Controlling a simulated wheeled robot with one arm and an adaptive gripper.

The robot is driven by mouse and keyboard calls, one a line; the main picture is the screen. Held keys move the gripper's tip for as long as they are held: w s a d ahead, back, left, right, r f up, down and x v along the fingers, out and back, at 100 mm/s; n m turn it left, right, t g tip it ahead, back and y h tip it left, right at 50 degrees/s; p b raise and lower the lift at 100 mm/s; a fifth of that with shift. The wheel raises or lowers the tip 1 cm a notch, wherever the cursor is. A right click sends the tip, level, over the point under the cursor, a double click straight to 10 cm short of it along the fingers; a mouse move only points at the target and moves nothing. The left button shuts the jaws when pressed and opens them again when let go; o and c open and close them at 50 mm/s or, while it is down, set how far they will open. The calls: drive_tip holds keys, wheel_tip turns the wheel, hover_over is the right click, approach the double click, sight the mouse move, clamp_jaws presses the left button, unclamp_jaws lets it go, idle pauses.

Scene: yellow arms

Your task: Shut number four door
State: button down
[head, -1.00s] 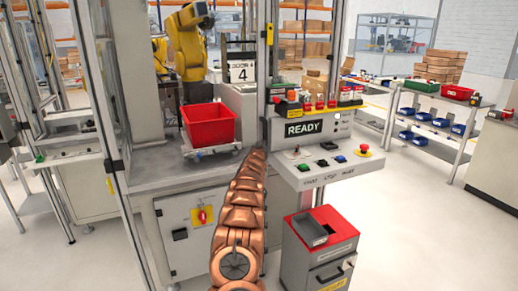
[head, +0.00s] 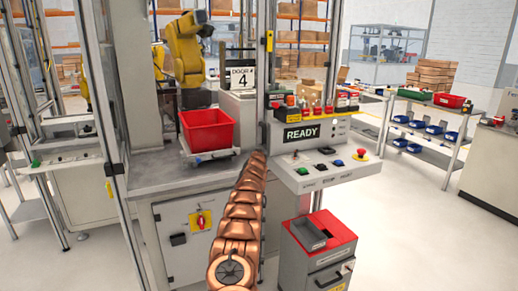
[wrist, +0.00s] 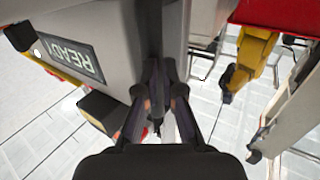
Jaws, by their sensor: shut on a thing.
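The door 4 sign (head: 241,77), white with black print, hangs inside the machine cell in the head view. The cell's front between the left metal post (head: 112,110) and the right metal post (head: 262,70) looks open, with no panel clearly seen across it. My copper arm reaches up to the right post beside the control panel, and my gripper is hidden there. In the wrist view my gripper (wrist: 158,98) has its dark fingers close together on a thin dark part that I cannot make out clearly, next to the grey panel box.
The control panel (head: 318,172) with buttons and a READY display (head: 301,133) juts out right of the post. A red bin (head: 207,131) stands on a tray inside the cell. A grey cabinet with a red top (head: 340,232) stands below the panel.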

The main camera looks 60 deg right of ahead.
drive_tip(key=shift+w+a+r+b, duration=0.15)
drive_tip(key=shift+r+b, duration=0.55)
drive_tip(key=shift+r, duration=0.2)
drive_tip(key=f+b+v, duration=0.1)
drive_tip(key=b+v, duration=0.5)
drive_tip(key=v, duration=0.8)
drive_tip(key=shift+f, duration=0.4)
drive_tip(key=shift+w, duration=0.1)
